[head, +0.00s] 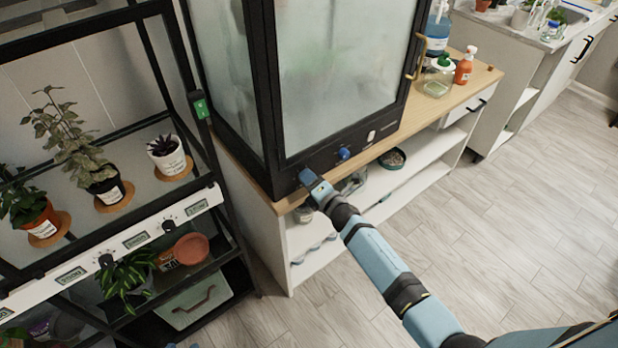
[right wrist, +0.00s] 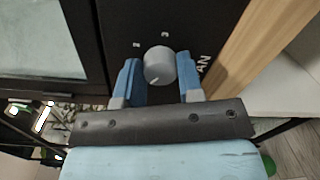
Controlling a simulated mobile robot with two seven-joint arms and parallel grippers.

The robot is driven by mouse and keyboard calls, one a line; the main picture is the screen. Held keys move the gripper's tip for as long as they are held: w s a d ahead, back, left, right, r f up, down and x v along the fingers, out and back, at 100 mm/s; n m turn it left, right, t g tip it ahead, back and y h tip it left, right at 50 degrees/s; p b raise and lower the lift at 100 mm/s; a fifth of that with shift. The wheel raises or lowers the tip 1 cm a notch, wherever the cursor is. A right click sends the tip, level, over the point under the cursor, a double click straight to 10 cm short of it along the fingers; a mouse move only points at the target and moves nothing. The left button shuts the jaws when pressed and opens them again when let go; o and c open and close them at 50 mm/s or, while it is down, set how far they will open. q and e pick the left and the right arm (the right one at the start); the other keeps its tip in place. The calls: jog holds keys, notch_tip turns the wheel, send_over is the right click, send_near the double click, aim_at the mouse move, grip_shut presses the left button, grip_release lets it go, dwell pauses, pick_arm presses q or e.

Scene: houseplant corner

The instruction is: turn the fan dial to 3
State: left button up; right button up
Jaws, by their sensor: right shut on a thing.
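The fan dial (right wrist: 159,64) is a round grey knob on the black front panel of the glass cabinet (head: 345,70). In the right wrist view it sits between the two blue fingers of my right gripper (right wrist: 159,78), which is shut on it. A light pointer line on the dial points toward the lower left of that view. In the head view my right gripper (head: 312,181) is at the panel's left end and hides the dial.
A blue knob (head: 343,153) and a white switch (head: 371,136) sit farther right on the panel. An orange bottle (head: 464,66) and a glass jar (head: 438,77) stand on the wooden top. A black plant rack (head: 215,165) is at the left. The floor at right is clear.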

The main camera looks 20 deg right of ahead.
jog(key=shift+f+m+y+p, duration=0.1)
jog(key=shift+m+y+p, duration=0.35)
jog(key=shift+m, duration=6.45)
jog(key=shift+f+m+y+p, duration=0.1)
jog(key=shift+m+y+p, duration=0.3)
jog(key=shift+m, duration=6.5)
jog(key=o, duration=0.9)
jog(key=v, duration=1.3)
jog(key=shift+s+d+r, duration=0.1)
jog(key=shift+s+r, duration=0.15)
jog(key=shift+s, duration=0.15)
